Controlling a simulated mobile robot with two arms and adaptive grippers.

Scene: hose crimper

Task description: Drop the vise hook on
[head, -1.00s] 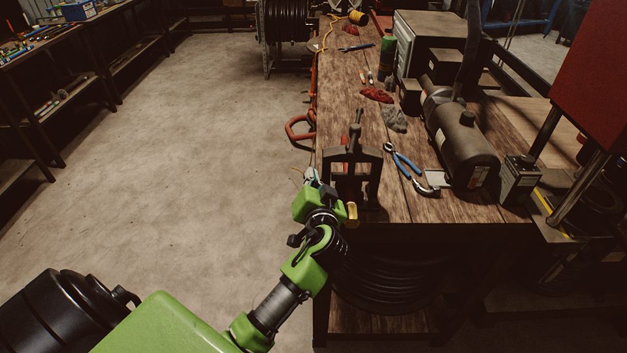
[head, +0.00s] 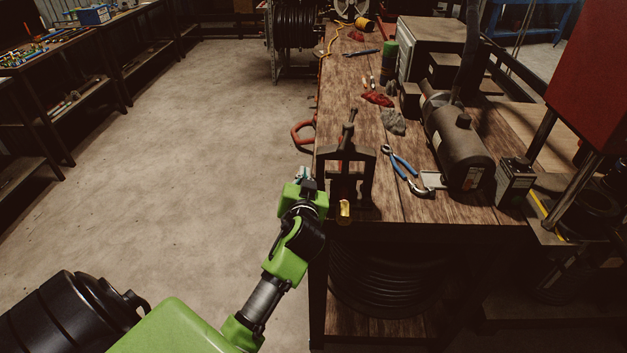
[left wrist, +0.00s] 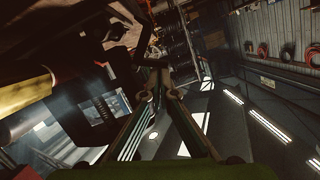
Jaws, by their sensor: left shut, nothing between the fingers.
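The dark yoke vise (head: 366,178) stands upright at the near left corner of the wooden bench, with a screw and handle on top. A brass fitting (head: 344,208) shows at its front. My left gripper (head: 304,173) is just left of the vise, beyond the bench's left edge, with a visible gap to the frame. Its fingers (left wrist: 158,78) are shut and empty in the left wrist view, where dark vise parts (left wrist: 122,35) hang close at upper left, with the brass fitting (left wrist: 22,92) below. I cannot clearly make out the hook. My right gripper is out of view.
Blue-handled pliers (head: 402,165) lie right of the vise on the bench (head: 400,208). A dark motor-like cylinder (head: 462,148) stands farther right. A red-orange handle (head: 303,132) sticks out from the bench's left side. The floor (head: 200,140) on the left is clear.

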